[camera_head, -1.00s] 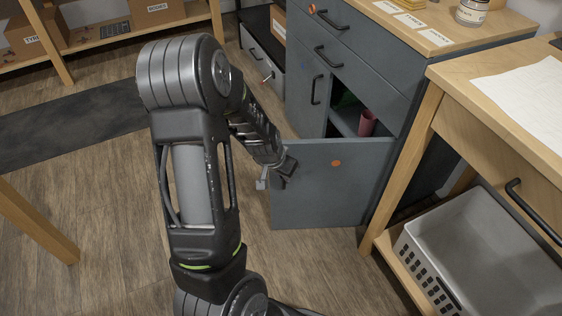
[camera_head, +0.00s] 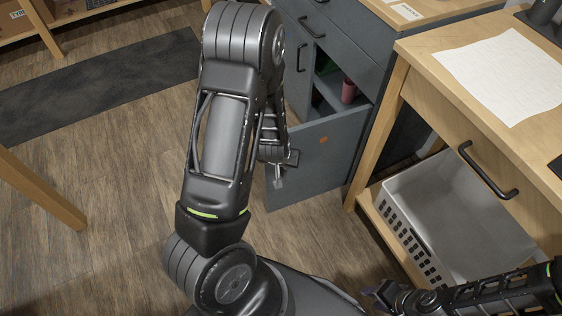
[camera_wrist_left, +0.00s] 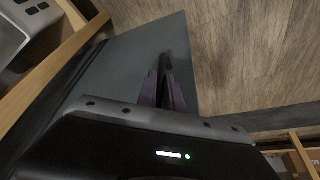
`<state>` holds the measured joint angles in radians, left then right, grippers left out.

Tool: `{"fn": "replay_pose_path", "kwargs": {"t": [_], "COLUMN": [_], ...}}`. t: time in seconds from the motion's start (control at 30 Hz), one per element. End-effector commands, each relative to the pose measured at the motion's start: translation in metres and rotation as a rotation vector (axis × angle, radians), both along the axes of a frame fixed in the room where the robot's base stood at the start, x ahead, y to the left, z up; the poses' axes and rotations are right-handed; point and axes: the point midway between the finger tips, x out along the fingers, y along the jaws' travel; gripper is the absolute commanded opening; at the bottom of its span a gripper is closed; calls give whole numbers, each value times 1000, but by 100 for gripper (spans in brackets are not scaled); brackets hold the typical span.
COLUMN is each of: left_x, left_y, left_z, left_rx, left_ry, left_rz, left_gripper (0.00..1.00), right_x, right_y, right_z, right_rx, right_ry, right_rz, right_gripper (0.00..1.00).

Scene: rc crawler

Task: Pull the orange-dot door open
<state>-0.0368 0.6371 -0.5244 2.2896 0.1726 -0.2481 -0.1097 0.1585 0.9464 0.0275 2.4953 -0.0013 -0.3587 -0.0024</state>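The grey door with the orange dot (camera_head: 323,140) stands swung out from the cabinet, with its free edge at left. It shows in the left wrist view (camera_wrist_left: 120,62) too. My left gripper (camera_head: 285,160) is at the outer face near that free edge, partly hidden by my arm. In the left wrist view its fingers (camera_wrist_left: 165,72) are close together against the door. They appear shut on the door's handle, which is itself hidden. My right gripper (camera_head: 380,292) is low at the bottom right, away from the door, its opening unclear.
The cabinet (camera_head: 345,40) shows a red cup (camera_head: 349,91) inside. A wooden workbench (camera_head: 400,75) with a white paper (camera_head: 505,75) stands at right, a grey crate (camera_head: 400,215) on its lower shelf. The floor (camera_head: 120,170) at left is mostly clear, with a dark mat (camera_head: 90,95).

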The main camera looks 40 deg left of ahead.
Motion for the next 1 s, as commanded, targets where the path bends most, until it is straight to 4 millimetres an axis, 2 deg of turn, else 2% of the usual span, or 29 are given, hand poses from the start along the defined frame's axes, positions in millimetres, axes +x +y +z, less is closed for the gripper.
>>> {"fn": "replay_pose_path", "kwargs": {"t": [0.1, 0.47, 0.83, 1.0], "left_x": [0, -1, -20, -26], "left_y": [0, -1, -10, -12], "left_z": [0, 6, 59, 72], "left_rx": [1, 0, 0, 1], "left_ry": [0, 0, -1, 0], "left_rz": [0, -1, -1, -2], "left_gripper": [20, 20, 20, 20], "right_x": [0, 0, 0, 0], "right_y": [0, 0, 0, 0], "right_z": [0, 3, 29, 35], "right_rx": [0, 0, 0, 0], "right_ry": [0, 0, -1, -1], "right_rz": [0, 0, 2, 2], "right_gripper": [36, 36, 36, 36]}}
